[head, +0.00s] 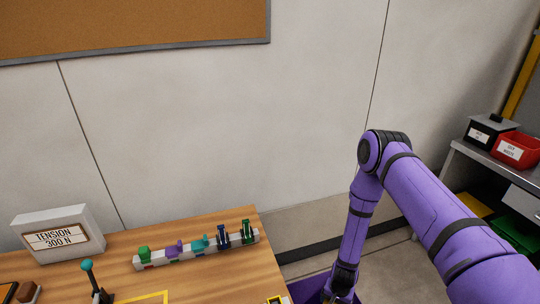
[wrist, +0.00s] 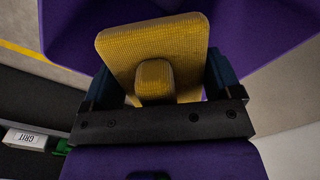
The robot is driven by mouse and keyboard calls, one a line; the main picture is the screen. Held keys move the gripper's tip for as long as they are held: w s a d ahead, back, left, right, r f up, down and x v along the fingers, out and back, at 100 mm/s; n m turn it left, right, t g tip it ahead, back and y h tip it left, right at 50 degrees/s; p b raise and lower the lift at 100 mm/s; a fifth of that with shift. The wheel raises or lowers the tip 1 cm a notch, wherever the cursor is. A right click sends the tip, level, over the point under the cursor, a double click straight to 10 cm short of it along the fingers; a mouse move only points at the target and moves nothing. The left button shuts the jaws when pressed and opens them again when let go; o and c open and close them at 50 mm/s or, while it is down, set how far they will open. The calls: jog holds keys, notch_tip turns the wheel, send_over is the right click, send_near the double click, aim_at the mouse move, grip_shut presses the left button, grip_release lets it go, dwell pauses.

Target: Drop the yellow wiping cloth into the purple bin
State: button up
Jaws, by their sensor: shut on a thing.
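The yellow wiping cloth (wrist: 185,40) is a thick, textured pad with a raised knob in the wrist view. My gripper (wrist: 158,82) is shut on it, with a dark finger on each side. The purple bin (wrist: 255,38) shows beyond the cloth in the wrist view, its walls spreading to both sides; the cloth hides its middle. In the head view a part of the bin (head: 312,289) shows at the bottom edge, beside the table. My arm reaches down over it there, and the cloth is not visible in that view.
The wooden table (head: 190,275) holds a rack of colored clips (head: 197,249), a "TENSION 300 N" sign (head: 58,235) and a teal-knobbed lever (head: 90,275). A grey bench (head: 480,160) with a black box (head: 490,130) and a red bin (head: 517,149) stands at the right.

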jog(key=o, duration=1)
notch_tip(320, 180, up, 11)
jog(key=shift+f, duration=0.1)
